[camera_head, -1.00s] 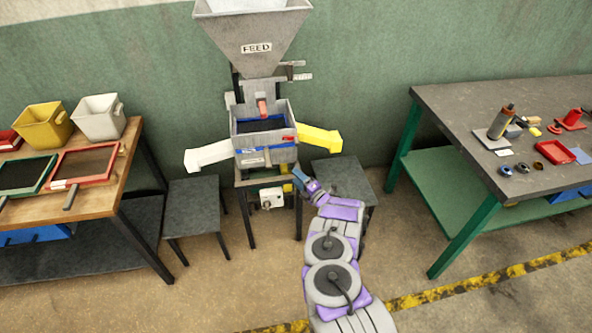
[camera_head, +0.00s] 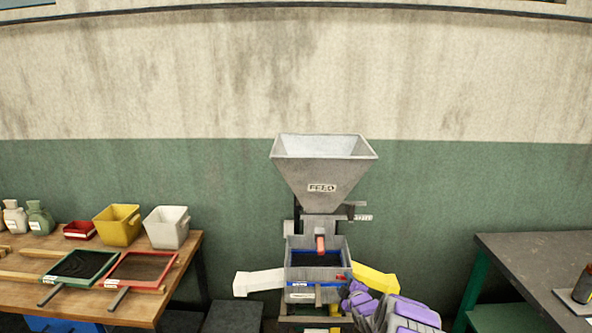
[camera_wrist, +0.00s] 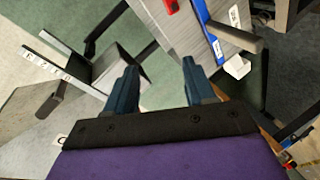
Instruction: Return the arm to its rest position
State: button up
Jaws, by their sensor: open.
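My arm (camera_head: 400,312) is purple and grey and shows at the bottom of the head view, right of centre, in front of the machine's lower right side. My gripper (camera_wrist: 160,82) shows in the wrist view as two dark blue fingers set wide apart, with nothing between them. In the head view the fingertips are hard to make out near the machine. The machine has a grey feed hopper (camera_head: 322,172) on top, a box (camera_head: 303,274) below it, a white chute (camera_head: 258,282) on the left and a yellow chute (camera_head: 375,278) on the right.
A wooden table (camera_head: 20,291) at left holds a green-framed screen (camera_head: 80,264), a red-framed screen (camera_head: 142,268), a yellow bin (camera_head: 117,225), a white bin (camera_head: 166,227) and small sacks (camera_head: 40,218). A grey-topped bench (camera_head: 530,262) stands at right. A dark stool (camera_head: 232,317) is left of the machine.

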jog(key=s+a+r+m+g+h, duration=0.15)
jog(key=s+r+m+g, duration=0.25)
jog(key=s+r, duration=0.5)
jog(key=s+a+r+m+g, duration=0.3)
jog(key=s+r, duration=0.3)
jog(key=s, duration=0.5)
jog(key=s+r+m+g, duration=0.2)
jog(key=s+g, duration=0.1)
jog(key=s, duration=1.2)
jog(key=s+r+m+g+h, duration=0.1)
jog(key=s+r+m+g, duration=0.1)
jog(key=s, duration=1.3)
jog(key=s+r+m+g, duration=0.2)
jog(key=s+m+g, duration=0.1)
jog(key=s, duration=1.3)
jog(key=shift+d+m+g, duration=0.4)
jog(key=shift+d+g, duration=0.05)
jog(key=shift+g, duration=0.15)
jog(key=shift+c, duration=0.3)
